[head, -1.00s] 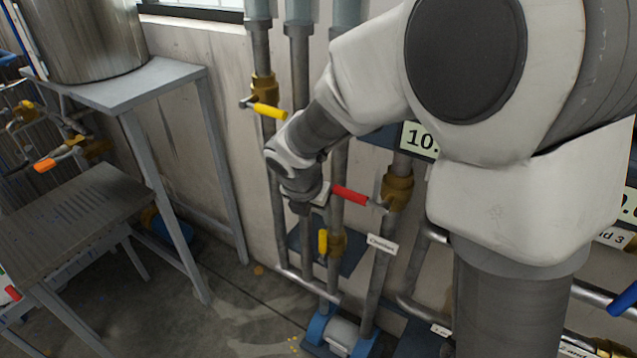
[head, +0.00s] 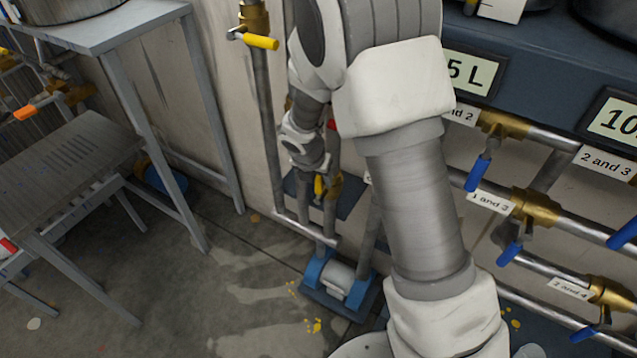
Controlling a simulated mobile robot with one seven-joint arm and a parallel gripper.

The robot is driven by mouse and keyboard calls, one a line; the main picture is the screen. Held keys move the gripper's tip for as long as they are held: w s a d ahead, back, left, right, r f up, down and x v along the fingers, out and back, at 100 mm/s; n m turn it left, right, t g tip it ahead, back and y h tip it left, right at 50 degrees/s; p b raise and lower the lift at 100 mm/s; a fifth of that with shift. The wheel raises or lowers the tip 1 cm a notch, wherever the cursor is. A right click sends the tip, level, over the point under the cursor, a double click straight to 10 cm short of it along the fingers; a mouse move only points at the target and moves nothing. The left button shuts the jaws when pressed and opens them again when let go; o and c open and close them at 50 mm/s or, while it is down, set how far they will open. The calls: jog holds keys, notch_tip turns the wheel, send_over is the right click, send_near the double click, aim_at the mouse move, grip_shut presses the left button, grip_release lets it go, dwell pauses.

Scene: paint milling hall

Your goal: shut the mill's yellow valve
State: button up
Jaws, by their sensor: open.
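Two yellow valve handles show, and I cannot tell from the picture which is the mill's. The upper yellow handle (head: 261,41) sticks out sideways from a brass valve on the left vertical pipe. The lower yellow handle (head: 319,186) points along its vertical pipe, beside a brass body (head: 334,187). My gripper (head: 316,170) is at the end of my arm, right by the lower yellow handle in the picture. Its jaws are mostly hidden behind my wrist; it is open, and contact with the handle cannot be told.
A red handle (head: 331,124) is mostly hidden behind my arm. A blue machine (head: 335,282) stands on the floor below the pipes. Several blue-handled valves (head: 479,173) line the right.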

jog(key=shift+x, duration=1)
grip_shut()
dwell(0.8)
